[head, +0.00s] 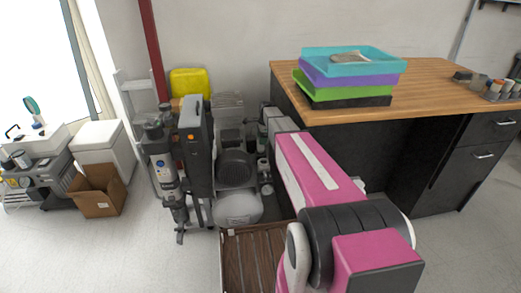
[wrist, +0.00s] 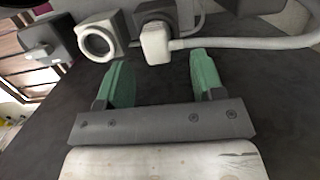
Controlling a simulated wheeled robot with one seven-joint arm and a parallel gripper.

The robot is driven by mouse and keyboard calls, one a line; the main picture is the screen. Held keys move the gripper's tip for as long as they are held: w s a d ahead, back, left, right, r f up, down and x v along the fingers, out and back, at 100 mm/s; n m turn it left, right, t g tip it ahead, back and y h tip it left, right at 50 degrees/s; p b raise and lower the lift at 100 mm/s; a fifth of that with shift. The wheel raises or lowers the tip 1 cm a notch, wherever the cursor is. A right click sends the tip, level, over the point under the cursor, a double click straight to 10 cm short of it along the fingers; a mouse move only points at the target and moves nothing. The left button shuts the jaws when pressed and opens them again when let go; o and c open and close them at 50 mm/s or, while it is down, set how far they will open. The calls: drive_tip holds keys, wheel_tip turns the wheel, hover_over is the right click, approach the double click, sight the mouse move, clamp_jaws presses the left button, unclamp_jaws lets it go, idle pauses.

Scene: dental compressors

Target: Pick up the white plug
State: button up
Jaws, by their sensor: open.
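The white plug (wrist: 156,44) shows in the wrist view with a thick white cable running off to the right. It sits at the front of a grey socket box (wrist: 150,8) and appears plugged into it. My gripper (wrist: 160,60) has two green fingers spread apart, one on each side below the plug. The plug lies just beyond the fingertips, roughly centred between them, and nothing is held. In the head view my pink and grey arm reaches along the side of the wooden-topped desk (head: 440,82). The plug and my fingertips cannot be made out there.
A grey socket (wrist: 98,42) with a round opening and another grey fitting (wrist: 42,42) sit left of the plug. In the head view, compressor equipment (head: 237,170) and a tall grey unit (head: 196,150) crowd the arm's left. Stacked trays (head: 350,75) stand on the desk.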

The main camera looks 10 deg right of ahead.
sight(261, 147)
drive_tip(key=shift+s+a+f, duration=0.1)
drive_tip(key=shift+a+f, duration=0.1)
drive_tip(key=shift+f, duration=1.25)
drive_tip(key=shift+s+a+f, duration=0.1)
drive_tip(key=shift+a+f, duration=0.05)
drive_tip(key=shift+f, duration=1.3)
drive_tip(key=c, duration=1)
